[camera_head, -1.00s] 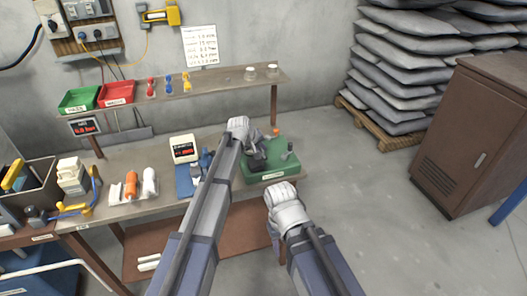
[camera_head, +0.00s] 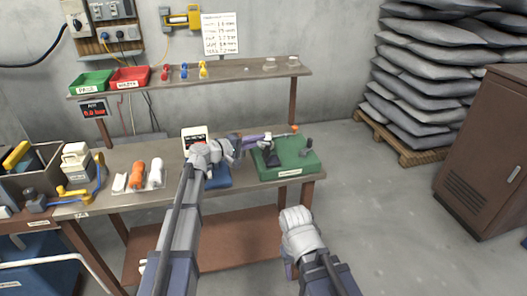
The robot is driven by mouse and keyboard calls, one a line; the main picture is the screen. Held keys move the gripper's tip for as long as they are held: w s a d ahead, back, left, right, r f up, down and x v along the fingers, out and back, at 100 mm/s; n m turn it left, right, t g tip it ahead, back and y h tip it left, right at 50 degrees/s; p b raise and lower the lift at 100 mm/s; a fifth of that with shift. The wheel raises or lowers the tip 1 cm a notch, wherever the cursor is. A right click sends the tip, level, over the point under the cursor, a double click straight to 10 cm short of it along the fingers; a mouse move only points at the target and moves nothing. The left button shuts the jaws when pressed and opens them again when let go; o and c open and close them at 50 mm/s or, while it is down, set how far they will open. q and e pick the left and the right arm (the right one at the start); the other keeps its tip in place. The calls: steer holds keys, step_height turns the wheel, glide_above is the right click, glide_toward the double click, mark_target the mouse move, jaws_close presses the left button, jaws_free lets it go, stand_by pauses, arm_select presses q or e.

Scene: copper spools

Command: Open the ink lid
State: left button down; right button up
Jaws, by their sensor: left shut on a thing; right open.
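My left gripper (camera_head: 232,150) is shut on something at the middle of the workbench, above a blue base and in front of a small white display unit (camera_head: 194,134). My own wrist and fingers hide most of what it holds, so I cannot tell its shape. A purple bar with an orange tip (camera_head: 294,128) runs to the right of the gripper, behind a green base (camera_head: 302,167) with dark fittings on it. I cannot make out an ink lid for certain. My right gripper (camera_head: 291,268) is open, low in front of the bench, its fingers mostly hidden by its wrist.
A shelf (camera_head: 225,77) above the bench holds a green bin (camera_head: 91,82), a red bin (camera_head: 130,77) and small coloured items. A clear tray with orange and white bottles (camera_head: 137,174) stands left. Sacks (camera_head: 425,80) and a brown cabinet (camera_head: 485,150) stand right. Floor between is clear.

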arm_select(q)
steer(key=shift+s+a+f+n+t+h+b, duration=0.35)
steer(key=shift+a+h+b, duration=0.2)
steer(key=shift+b, duration=0.9)
steer(key=shift+s+a+f+n+t+h+b, duration=0.1)
steer(key=shift+a+f+n+t+h+b, duration=0.3)
steer(key=shift+b, duration=1)
steer(key=shift+r+h, duration=0.25)
steer(key=shift+h, duration=0.1)
steer(key=c, duration=0.9)
jaws_free()
steer(key=shift+t, duration=0.25)
steer(key=shift+a, duration=0.1)
steer(key=b+v, duration=0.1)
steer(key=v, duration=0.6)
steer(key=shift+s+a, duration=0.25)
steer(key=shift+a, duration=0.05)
